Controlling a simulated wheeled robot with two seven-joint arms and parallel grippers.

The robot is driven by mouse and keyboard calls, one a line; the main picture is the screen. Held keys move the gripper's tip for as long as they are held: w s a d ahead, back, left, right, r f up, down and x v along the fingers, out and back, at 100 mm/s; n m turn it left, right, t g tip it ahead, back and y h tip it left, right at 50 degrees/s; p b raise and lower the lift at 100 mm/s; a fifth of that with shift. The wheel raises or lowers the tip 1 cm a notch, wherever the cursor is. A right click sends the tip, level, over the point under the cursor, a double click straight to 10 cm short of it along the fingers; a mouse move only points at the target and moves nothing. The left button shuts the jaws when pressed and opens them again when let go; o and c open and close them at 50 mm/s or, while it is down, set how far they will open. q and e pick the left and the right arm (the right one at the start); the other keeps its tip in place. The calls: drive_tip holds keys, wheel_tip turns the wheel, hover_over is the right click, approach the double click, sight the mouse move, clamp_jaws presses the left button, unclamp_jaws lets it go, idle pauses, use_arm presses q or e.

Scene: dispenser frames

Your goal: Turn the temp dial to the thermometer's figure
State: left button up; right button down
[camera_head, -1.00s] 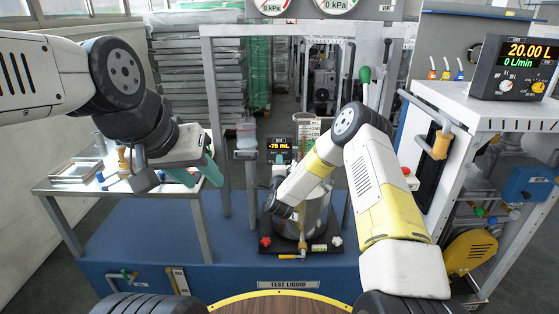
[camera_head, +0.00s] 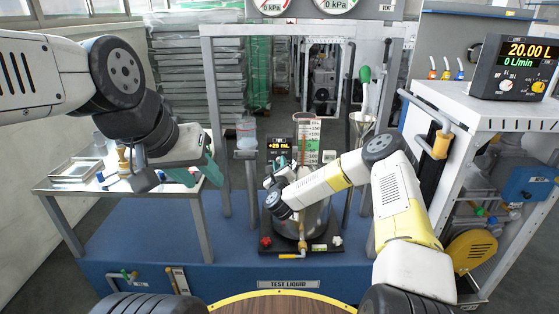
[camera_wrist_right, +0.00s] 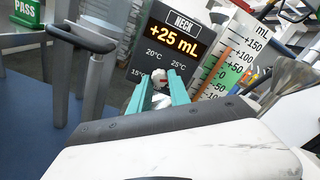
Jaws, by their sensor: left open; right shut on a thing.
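The black neck panel (camera_wrist_right: 165,50) reads +25 mL in the right wrist view, with 15, 20 and 25 °C marks below. It also shows small in the head view (camera_head: 279,146). My right gripper (camera_wrist_right: 160,85) has its teal fingers on either side of the temp dial (camera_wrist_right: 159,101) and is shut on it. The fingers hide much of the dial, and I cannot tell its setting. I cannot make out a separate thermometer or its figure. My left gripper (camera_head: 211,168) is open and empty over the side table at left.
An mL scale (camera_wrist_right: 233,60) with a coloured column stands right of the panel. A steel vessel (camera_head: 315,218) stands below my right forearm. A funnel (camera_head: 362,124) is to its right. A console (camera_head: 515,68) at right reads 20.00 L and 0 L/min.

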drive_tip(key=shift+a+f+m, duration=0.1)
drive_tip(key=shift+m, duration=4.3)
drive_tip(key=c, duration=1.2)
unclamp_jaws()
drive_tip(key=shift+s, duration=0.1)
drive_tip(key=s, duration=0.7)
drive_tip(key=shift+s, duration=0.35)
